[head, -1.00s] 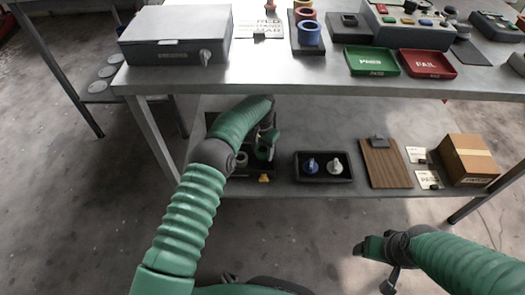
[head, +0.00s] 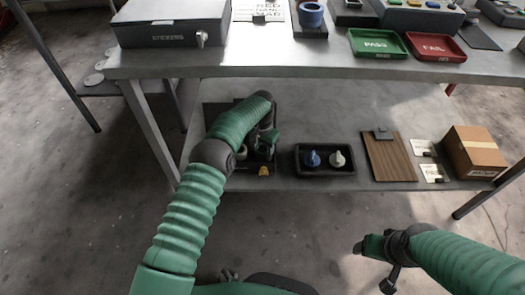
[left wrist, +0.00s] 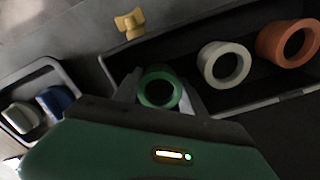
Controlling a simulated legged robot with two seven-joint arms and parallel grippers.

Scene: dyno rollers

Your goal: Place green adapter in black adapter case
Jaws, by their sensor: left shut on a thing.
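My left gripper (left wrist: 158,92) is shut on the green adapter (left wrist: 160,86), a ring whose open end faces the camera in the left wrist view. It is at one end of a black case (left wrist: 228,100) that holds a white ring adapter (left wrist: 224,64) and an orange ring adapter (left wrist: 288,42). I cannot tell whether the green adapter touches the case floor. In the head view my left gripper (head: 268,142) is over the lower shelf and partly hides that case. My right gripper (head: 366,247) is in front of the shelf, its jaw state unclear.
A second black tray (head: 325,173) with a blue and a white knobbed piece stands to the right. A yellow piece (left wrist: 130,24) lies by the case edge. A clipboard (head: 388,155) and cardboard box (head: 475,153) are further right. The tabletop (head: 300,62) overhangs the shelf.

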